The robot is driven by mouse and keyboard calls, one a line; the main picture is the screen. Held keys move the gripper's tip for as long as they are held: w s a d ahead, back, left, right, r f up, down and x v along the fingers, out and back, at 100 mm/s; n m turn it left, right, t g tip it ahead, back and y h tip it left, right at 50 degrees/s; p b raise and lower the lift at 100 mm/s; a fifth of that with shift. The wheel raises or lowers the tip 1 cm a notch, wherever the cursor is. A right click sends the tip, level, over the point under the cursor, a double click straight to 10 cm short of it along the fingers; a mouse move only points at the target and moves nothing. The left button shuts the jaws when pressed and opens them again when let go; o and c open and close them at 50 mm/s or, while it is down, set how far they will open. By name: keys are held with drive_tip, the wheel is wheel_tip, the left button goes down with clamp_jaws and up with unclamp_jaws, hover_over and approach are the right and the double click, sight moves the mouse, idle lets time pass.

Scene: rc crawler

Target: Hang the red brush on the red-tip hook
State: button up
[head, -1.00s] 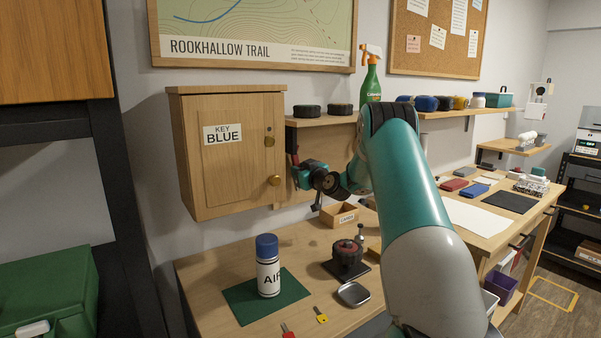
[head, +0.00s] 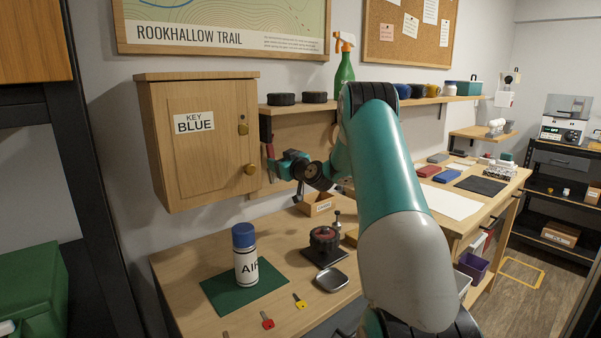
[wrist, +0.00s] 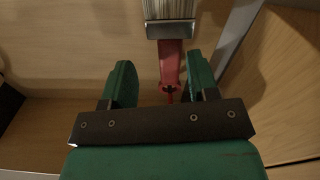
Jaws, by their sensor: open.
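The red brush (wrist: 170,62) shows in the wrist view, with its pale bristles and metal band at the top and its red handle pointing down. My gripper (wrist: 155,75) is open, with one green finger on each side of the handle; the right finger is nearer to it. A small red piece shows at the handle's holed end; I cannot tell whether it is the red-tip hook. In the head view, my gripper (head: 279,166) is at the back panel, right of the cabinet, and a red strip of the brush (head: 270,151) shows beside it.
The wooden key cabinet (head: 200,140) stands close left of my gripper. A shelf (head: 300,105) with black wheels and a spray bottle (head: 344,70) is above. On the bench are a spray can (head: 245,255), keys (head: 267,320), a metal dish (head: 331,279) and a small wooden box (head: 317,205).

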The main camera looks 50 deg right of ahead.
drive_tip(key=b+v, duration=0.5)
drive_tip(key=v, duration=1)
